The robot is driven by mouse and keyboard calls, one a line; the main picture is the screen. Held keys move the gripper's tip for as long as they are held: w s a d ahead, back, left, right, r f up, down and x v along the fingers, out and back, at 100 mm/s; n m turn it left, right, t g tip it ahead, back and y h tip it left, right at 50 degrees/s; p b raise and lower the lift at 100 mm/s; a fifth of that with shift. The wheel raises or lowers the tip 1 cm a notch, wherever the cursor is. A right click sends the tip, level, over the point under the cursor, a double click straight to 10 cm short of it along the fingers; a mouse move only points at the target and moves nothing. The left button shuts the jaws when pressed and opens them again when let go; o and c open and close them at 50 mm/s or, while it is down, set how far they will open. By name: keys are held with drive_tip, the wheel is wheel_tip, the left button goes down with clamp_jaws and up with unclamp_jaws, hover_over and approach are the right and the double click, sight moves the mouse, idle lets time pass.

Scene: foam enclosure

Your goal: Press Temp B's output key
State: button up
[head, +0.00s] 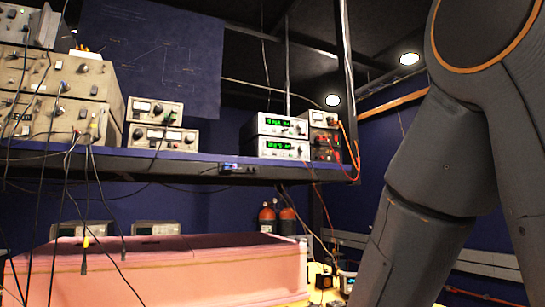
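Two white bench instruments with green lit displays stand stacked on the blue shelf (215,160), right of the middle in the head view. The upper instrument (290,133) sits directly on the lower instrument (292,156). Their labels and keys are too small to read, so I cannot tell which unit is Temp B or pick out its output key. My arm fills the right side of the view, in the foreground. My gripper is out of the frame.
Tan instruments (60,75) are stacked at the left, with black cables hanging below. Smaller meter units (160,138) stand mid-shelf. More units with red and orange leads (325,140) adjoin the white stack. A pink foam block (160,275) lies below the shelf.

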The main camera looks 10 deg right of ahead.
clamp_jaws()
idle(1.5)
